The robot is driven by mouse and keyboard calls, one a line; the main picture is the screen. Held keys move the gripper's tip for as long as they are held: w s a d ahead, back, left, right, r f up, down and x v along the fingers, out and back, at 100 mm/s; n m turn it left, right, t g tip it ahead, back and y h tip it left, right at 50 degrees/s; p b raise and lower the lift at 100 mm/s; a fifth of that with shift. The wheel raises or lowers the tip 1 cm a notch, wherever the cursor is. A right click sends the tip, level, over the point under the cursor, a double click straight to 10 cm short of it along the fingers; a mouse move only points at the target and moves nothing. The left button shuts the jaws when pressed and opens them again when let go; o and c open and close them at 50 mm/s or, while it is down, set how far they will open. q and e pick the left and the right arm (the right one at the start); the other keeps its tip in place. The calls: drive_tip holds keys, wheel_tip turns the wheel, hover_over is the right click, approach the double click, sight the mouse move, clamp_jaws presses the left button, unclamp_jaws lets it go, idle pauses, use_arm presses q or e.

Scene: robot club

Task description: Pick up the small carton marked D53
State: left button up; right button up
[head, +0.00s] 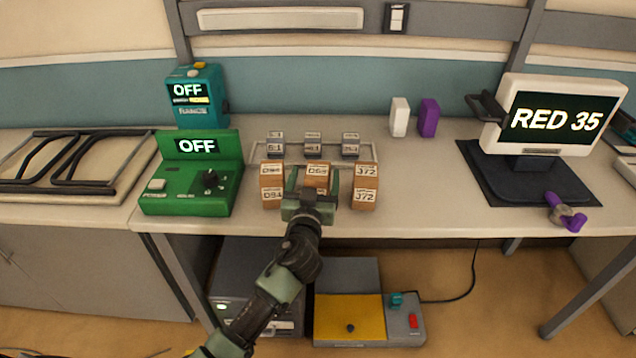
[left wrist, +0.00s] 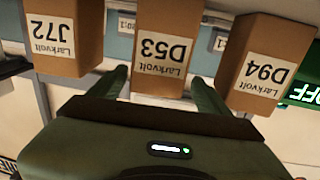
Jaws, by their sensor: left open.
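The small carton marked D53 (head: 317,170) is a brown box with a white label, the middle one of a row of three on the table. In the left wrist view it (left wrist: 165,42) appears upside down, between and beyond my fingers. My left gripper (head: 313,184) is open at the front of this carton, with one finger toward each side; it also shows in the left wrist view (left wrist: 160,82). I cannot tell whether the fingers touch the carton. The gripper hides the carton's lower part in the head view. My right gripper is not in view.
Similar cartons stand close on both sides: D94 (head: 271,188) on the left and J72 (head: 364,190) on the right. Several small grey-labelled blocks (head: 313,146) stand behind. A green OFF box (head: 190,178) is further left. The table right of J72 (head: 425,190) is clear.

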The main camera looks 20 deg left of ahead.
sight(319, 162)
use_arm(q)
drive_tip(key=w, duration=0.3)
drive_tip(key=w+p, duration=0.1)
drive_tip(key=w, duration=0.1)
drive_tip(key=shift+w+a+r, duration=0.15)
drive_tip(key=shift+a, duration=0.15)
drive_tip(key=c, duration=1.7)
